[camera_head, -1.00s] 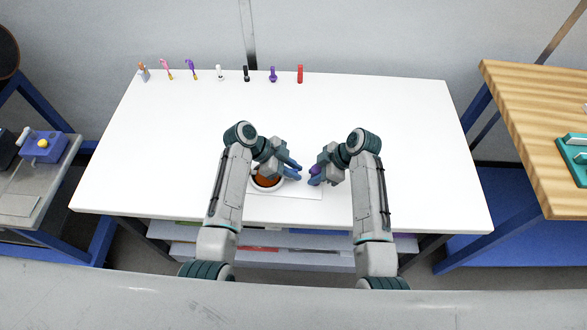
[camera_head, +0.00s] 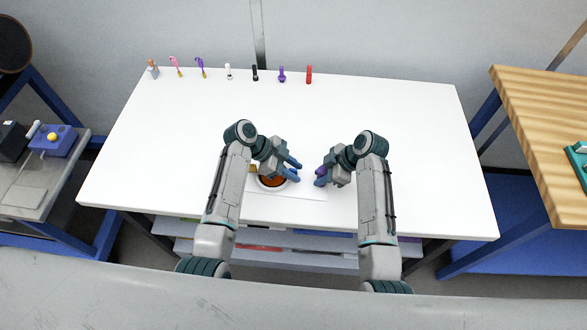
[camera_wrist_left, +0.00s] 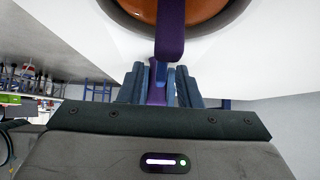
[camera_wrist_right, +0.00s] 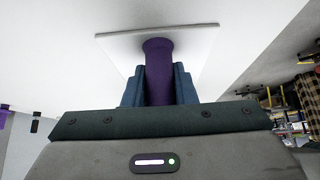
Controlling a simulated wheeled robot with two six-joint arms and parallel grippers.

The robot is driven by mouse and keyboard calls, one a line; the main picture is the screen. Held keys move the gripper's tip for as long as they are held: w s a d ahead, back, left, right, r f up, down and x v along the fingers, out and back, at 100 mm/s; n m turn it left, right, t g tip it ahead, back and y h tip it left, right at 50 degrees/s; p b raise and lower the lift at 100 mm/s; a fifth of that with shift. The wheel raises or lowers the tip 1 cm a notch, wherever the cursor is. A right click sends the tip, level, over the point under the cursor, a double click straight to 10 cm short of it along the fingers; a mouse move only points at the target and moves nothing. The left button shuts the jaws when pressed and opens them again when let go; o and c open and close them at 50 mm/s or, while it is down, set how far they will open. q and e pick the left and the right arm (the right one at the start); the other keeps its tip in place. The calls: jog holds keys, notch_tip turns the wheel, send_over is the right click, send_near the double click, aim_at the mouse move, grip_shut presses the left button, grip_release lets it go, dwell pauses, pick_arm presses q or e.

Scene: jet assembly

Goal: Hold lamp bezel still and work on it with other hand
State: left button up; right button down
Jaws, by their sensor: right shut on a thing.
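In the left wrist view the orange face (camera_wrist_left: 216,17) fills the top, partly hidden by a purple bar (camera_wrist_left: 170,32); whether that bar touches my left fingers (camera_wrist_left: 167,84) I cannot tell. My right gripper (camera_head: 319,177) is shut on a purple rounded tool, which shows between its fingers in the right wrist view (camera_wrist_right: 158,70). It stands apart from the bezel, to its right.
Several small tools stand along the table's back edge, including a red one (camera_head: 309,75) and a black one (camera_head: 255,73). The white mat (camera_head: 300,192) lies under the bezel. The middle of the white table (camera_head: 280,110) is clear.

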jog(key=shift+f, duration=0.1)
pick_arm(q)
jog(key=v, duration=1.2)
pick_arm(e)
jog(key=c, duration=1.1)
grip_release()
jog(key=shift+w, duration=0.1)
